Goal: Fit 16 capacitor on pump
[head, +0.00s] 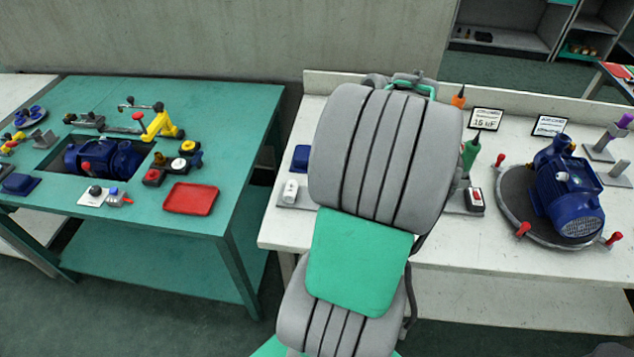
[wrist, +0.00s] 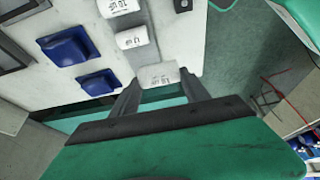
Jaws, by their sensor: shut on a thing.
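My gripper (wrist: 159,82) is shut on a white capacitor (wrist: 158,73), with one finger on each side of it in the wrist view. Its label is too small to read. Two more white capacitors, an upper one (wrist: 118,8) and a lower one (wrist: 132,38), lie on a grey strip beyond it. In the head view one white capacitor (head: 290,189) shows left of my arm, which hides my gripper. A blue pump (head: 572,198) sits on a round turntable (head: 513,203) at the right of the white bench. Another blue pump (head: 100,158) sits in the green table.
A sign (head: 485,119) reading 16 µF stands behind the bench tools. Blue covers (wrist: 68,46) lie beside the capacitors. Red-handled clamps (head: 523,229) ring the turntable. A red tray (head: 190,199) lies on the green table (head: 240,130). A floor gap separates the tables.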

